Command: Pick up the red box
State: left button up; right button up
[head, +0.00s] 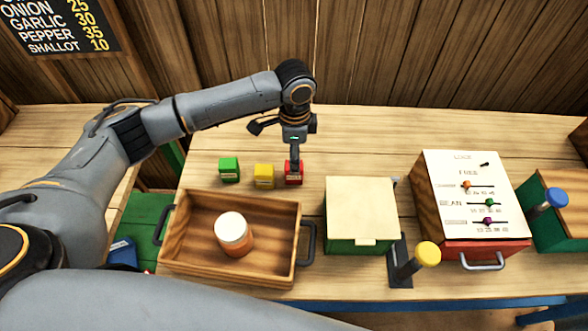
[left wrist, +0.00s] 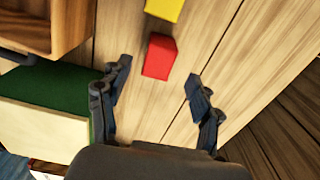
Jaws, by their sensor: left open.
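The red box (head: 293,174) stands on the wooden table, at the right end of a row with a yellow box (head: 264,177) and a green box (head: 229,169). My left gripper (head: 294,160) is directly over or just behind the red box and partly covers it. In the left wrist view the open fingers (left wrist: 159,80) are spread wide, and the red box (left wrist: 160,56) lies ahead, in line with the gap between them. I see no contact. The yellow box (left wrist: 165,8) is just beyond it. My right gripper is not in view.
A wooden tray (head: 185,238) with an orange, white-lidded jar (head: 234,236) stands in front of the boxes. A green box with a cream lid (head: 360,203) is to the right, then a slider panel (head: 470,195). The table behind the row is clear.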

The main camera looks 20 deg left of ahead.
aim_at(289, 179)
pick_arm(q)
notch_tip(289, 179, down, 5)
jog(key=shift+s+r+p, duration=0.15)
jog(key=shift+p, duration=0.75)
jog(key=shift+f, duration=0.55)
jog(key=c, duration=1.3)
